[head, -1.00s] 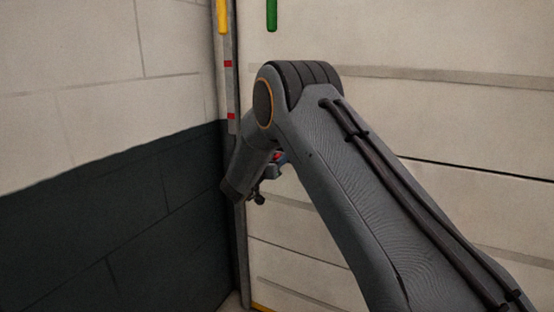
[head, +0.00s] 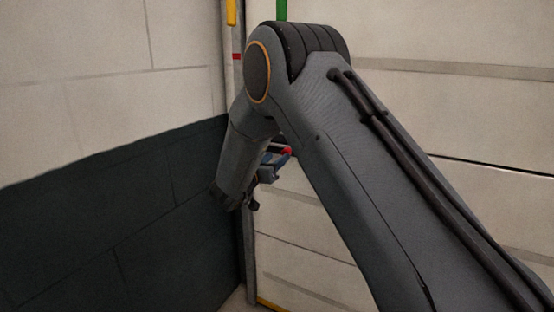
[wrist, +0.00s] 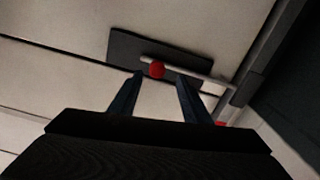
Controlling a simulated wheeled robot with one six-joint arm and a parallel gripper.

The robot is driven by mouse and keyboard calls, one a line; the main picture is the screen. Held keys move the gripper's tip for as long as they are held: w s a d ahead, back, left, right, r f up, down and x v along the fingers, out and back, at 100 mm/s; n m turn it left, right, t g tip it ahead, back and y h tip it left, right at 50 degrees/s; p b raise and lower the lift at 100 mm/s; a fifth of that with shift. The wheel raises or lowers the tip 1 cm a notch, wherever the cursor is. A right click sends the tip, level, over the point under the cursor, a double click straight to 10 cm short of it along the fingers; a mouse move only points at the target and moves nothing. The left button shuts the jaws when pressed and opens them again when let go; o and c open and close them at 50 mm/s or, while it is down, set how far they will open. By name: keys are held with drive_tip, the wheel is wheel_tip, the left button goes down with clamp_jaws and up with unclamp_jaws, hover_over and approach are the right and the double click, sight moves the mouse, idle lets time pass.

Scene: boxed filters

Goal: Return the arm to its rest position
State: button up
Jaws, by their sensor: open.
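My arm (head: 360,170) fills the right and middle of the head view, with its elbow high and its forearm pointing down toward the wall corner. My gripper (wrist: 158,92) shows in the wrist view with two dark fingers apart and nothing between their tips that looks held. Beyond the fingertips is a red round knob (wrist: 156,70); I cannot tell its exact distance. In the head view the gripper end is mostly hidden behind the forearm, and small blue and red parts show beside it.
A pale panelled door or wall (head: 480,110) stands behind my arm. A block wall with a dark lower band (head: 110,220) is at left. In the wrist view, a dark plate (wrist: 125,46) and a pale bar (wrist: 195,78) lie by the knob.

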drive_tip(key=shift+w+d+r+n+y, duration=0.15)
drive_tip(key=shift+w+d+n+y, duration=0.25)
drive_tip(key=shift+y, duration=0.5)
drive_tip(key=s+d+f+n+g+y, duration=0.1)
drive_tip(key=s+d+g, duration=0.4)
drive_tip(key=s, duration=1)
drive_tip(key=s+d+f+n+g+y, duration=0.1)
drive_tip(key=s+d+f+g+y, duration=0.2)
drive_tip(key=s, duration=1.2)
drive_tip(key=s+d+f+n+g+y, duration=0.1)
drive_tip(key=s+d+f+g+y, duration=0.2)
drive_tip(key=s+d+f+g, duration=0.4)
drive_tip(key=s+d, duration=0.3)
drive_tip(key=s, duration=0.5)
drive_tip(key=shift+s, duration=0.4)
